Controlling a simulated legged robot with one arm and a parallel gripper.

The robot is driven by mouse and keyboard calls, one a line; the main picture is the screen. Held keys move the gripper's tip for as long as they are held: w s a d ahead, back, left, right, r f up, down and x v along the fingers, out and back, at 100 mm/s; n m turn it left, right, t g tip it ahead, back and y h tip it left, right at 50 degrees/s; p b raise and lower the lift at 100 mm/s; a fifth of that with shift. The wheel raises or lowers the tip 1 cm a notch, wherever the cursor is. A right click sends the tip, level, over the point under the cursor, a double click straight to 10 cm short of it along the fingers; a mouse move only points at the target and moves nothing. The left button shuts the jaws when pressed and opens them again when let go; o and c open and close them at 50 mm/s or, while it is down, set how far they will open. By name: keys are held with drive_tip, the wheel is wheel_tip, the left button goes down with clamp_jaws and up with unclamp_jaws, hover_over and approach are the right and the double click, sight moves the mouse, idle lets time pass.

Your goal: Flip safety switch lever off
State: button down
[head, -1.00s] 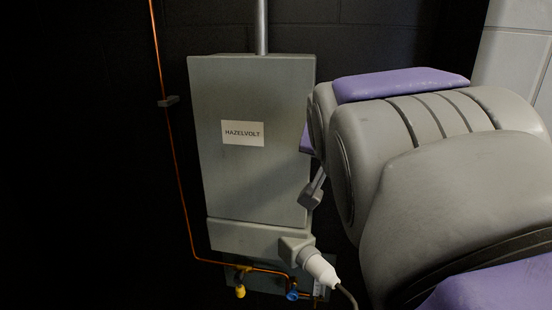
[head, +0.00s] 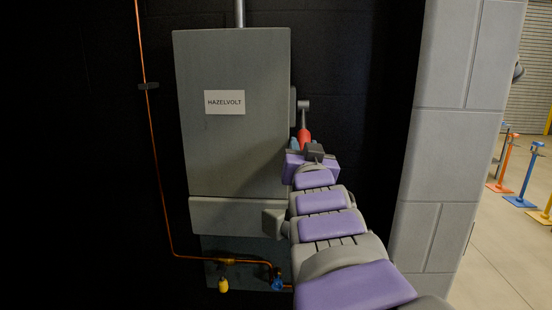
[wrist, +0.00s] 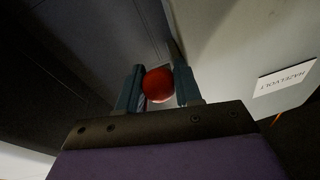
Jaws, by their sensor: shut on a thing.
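The safety switch box (head: 235,130) is a grey metal cabinet with a HAZELVOLT label, on the dark wall. My gripper (head: 302,146) is at the red grip, to the right of the box. In the wrist view my gripper (wrist: 160,88) has its two blue-grey fingers on either side of the round red lever end (wrist: 158,85), shut on it. My arm hides the box's lower right part.
An orange pipe (head: 150,150) runs down left of the box to a yellow fitting (head: 223,284) and a blue fitting (head: 277,280) below. A pale cinderblock wall (head: 440,160) stands at right. Blue and orange stands are on the open floor beyond.

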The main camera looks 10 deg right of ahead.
drive_tip(key=shift+w+d+f+t+b, duration=0.1)
drive_tip(key=shift+w+f+t+b, duration=0.2)
drive_tip(key=shift+f, duration=0.2)
drive_tip(key=c, duration=1.1)
unclamp_jaws()
drive_tip(key=shift+s, duration=0.1)
